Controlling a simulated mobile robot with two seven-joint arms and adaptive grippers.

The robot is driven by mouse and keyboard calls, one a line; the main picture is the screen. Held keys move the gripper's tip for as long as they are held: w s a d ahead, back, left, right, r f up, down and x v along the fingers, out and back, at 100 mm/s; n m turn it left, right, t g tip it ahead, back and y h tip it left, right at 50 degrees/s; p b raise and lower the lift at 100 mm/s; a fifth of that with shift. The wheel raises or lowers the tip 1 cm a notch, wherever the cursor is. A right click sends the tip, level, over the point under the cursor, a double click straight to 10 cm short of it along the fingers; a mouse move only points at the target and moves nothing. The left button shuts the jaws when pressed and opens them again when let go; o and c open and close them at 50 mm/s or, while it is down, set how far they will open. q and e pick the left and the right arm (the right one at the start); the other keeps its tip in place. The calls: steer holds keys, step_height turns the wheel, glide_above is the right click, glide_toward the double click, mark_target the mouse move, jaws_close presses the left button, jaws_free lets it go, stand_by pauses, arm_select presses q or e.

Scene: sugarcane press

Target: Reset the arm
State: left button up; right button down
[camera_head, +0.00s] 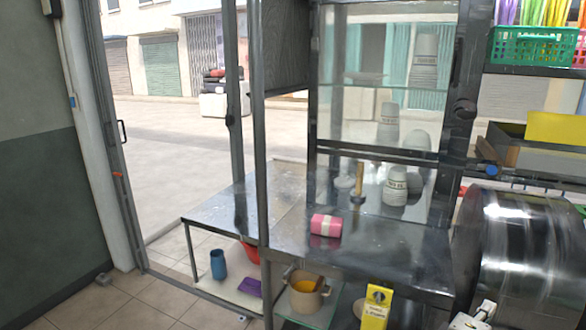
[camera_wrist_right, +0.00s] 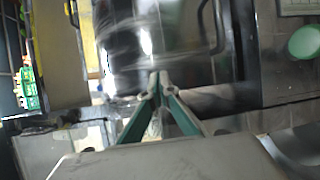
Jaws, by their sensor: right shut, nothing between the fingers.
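My right gripper (camera_head: 484,311) shows only in part at the bottom right edge of the head view, in front of the large shiny metal drum (camera_head: 525,245). In the right wrist view its two green fingers (camera_wrist_right: 155,84) meet at the tips. It is shut and empty. The drum also shows beyond the fingertips in the right wrist view (camera_wrist_right: 165,40). My left gripper is not in view.
A metal counter (camera_head: 275,235) holds a pink packet (camera_head: 326,226), a wooden-handled tool (camera_head: 358,180) and stacked cups (camera_head: 396,185). Below are a pot (camera_head: 304,297) and a yellow carton (camera_head: 376,308). A green basket (camera_head: 525,46) sits upper right.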

steer(key=s+a+f+m+g+y, duration=0.1)
steer(key=s+a+f+y, duration=0.3)
steer(key=s+f, duration=0.4)
steer(key=s+a+f+g+y, duration=0.2)
steer(key=s+a+f+y, duration=0.3)
steer(key=s+f, duration=0.3)
steer(key=a+f+m+t+y, duration=0.3)
steer(key=a+f+y, duration=0.4)
steer(key=a+f, duration=0.7)
steer(key=shift+w+a+t, duration=0.35)
steer(key=shift+a+t, duration=0.05)
steer(key=shift+a, duration=0.8)
